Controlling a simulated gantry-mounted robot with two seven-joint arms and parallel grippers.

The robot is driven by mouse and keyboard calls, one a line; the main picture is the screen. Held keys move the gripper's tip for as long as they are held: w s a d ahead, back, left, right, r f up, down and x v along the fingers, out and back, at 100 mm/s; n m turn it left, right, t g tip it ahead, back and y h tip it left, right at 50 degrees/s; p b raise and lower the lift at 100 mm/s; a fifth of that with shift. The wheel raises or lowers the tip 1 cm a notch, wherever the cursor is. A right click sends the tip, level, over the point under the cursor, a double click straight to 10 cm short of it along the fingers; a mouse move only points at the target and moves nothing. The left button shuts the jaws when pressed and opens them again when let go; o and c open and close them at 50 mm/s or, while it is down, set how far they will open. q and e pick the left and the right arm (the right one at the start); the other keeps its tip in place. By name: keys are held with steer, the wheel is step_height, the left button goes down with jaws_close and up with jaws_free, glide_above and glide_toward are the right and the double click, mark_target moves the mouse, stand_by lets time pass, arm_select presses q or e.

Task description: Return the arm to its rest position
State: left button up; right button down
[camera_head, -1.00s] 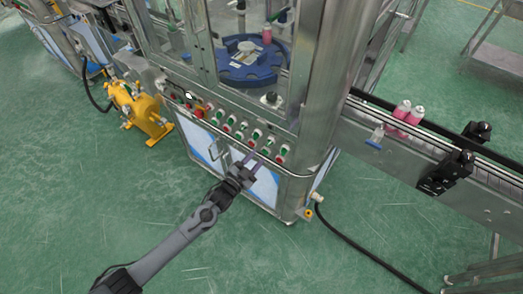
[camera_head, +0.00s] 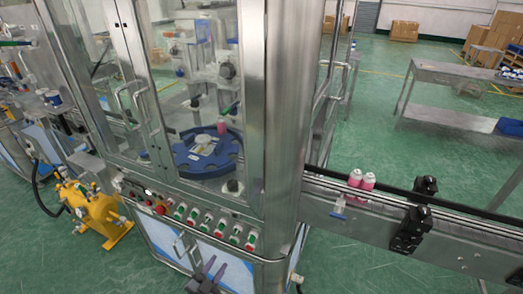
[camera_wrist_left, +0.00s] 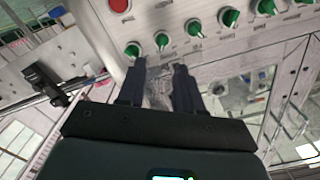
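My left gripper (camera_head: 212,268) shows at the bottom edge of the head view, in front of the machine's lower cabinet. Its two dark fingers are apart with nothing between them, as the left wrist view (camera_wrist_left: 160,76) also shows. Only the gripper end shows in the head view; the rest of the arm is out of frame. The control panel (camera_head: 190,214) with green knobs and a red button (camera_head: 161,210) lies just beyond the fingertips. I cannot tell from the pictures whether the fingers touch anything. My right gripper is not in view.
The glazed crimping machine holds a blue turntable (camera_head: 207,154). A conveyor (camera_head: 320,195) with pink bottles (camera_head: 361,181) runs to the right. A yellow pump (camera_head: 98,214) stands at the left. A metal table (camera_head: 450,75) and cartons (camera_head: 404,30) are behind, with open green floor between.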

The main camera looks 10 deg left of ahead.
arm_select(q)
steer(key=s+d+f+n+g+y, duration=0.1)
steer(key=s+d+f+n+g, duration=0.2)
steer(key=s, duration=0.8)
steer(key=s+a+r+n+g+y, duration=0.15)
steer(key=s+r+g, duration=0.3)
steer(key=s, duration=0.45)
steer(key=s+a+r+n+g+y, duration=0.1)
steer(key=s+r+n+g+y, duration=0.15)
steer(key=s+g, duration=0.5)
step_height(320, 180, up, 29)
steer(key=s+t+p, duration=0.1)
steer(key=s+p, duration=0.1)
steer(key=p, duration=2.7)
steer(key=shift+d+h, duration=0.2)
steer(key=shift+h, duration=0.2)
steer(key=shift+s+r, duration=0.1)
